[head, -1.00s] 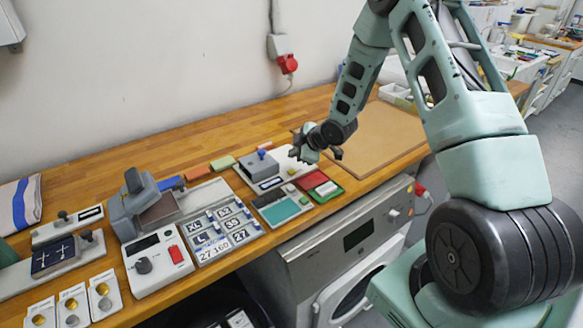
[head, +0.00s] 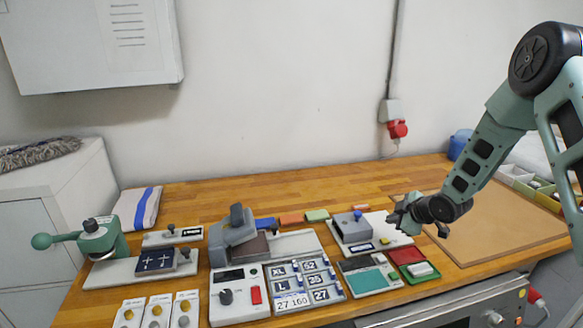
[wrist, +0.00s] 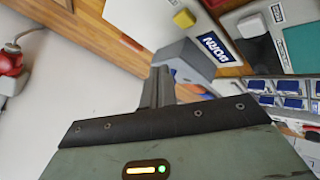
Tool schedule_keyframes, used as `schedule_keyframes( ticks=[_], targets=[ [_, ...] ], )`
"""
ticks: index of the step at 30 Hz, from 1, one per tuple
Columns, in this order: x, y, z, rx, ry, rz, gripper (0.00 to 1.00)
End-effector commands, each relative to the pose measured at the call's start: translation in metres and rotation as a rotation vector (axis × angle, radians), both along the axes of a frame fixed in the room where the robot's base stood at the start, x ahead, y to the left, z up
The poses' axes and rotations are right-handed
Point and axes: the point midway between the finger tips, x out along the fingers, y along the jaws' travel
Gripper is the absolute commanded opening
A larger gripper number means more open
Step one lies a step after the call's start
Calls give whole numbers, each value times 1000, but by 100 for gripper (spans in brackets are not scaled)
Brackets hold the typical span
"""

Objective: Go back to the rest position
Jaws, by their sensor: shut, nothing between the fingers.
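My gripper (head: 418,228) is at the end of my pale green arm, which reaches in from the right in the head view. It is over the right part of the wooden bench (head: 300,196), just right of a grey stamping device with a blue knob (head: 353,228). The gripper is shut and holds nothing.
A red and green tray pair (head: 413,266) and a teal pad (head: 365,280) lie below the gripper. A tan board (head: 500,225) is at the right. A heat press (head: 232,237) and a green lever press (head: 98,238) stand left. A red socket (head: 397,129) is on the wall.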

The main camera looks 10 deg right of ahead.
Motion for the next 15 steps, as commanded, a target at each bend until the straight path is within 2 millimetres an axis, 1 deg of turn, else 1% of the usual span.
schedule_keyframes(
  ticks=[2,4,5,8,9,11,12,14,15],
  targets=[
    [0,13,6,5,13,-1,0],
    [-2,36,16,14,45,-10,0],
    [-5,49,22,20,66,-18,0],
    [-26,105,44,43,158,-50,0],
    [-40,129,54,51,203,-65,0],
    [-65,163,67,64,270,-91,0],
    [-85,184,74,71,317,-109,0],
    [-117,212,85,76,383,-131,0],
    [-140,228,90,78,428,-148,0]
  ],
)
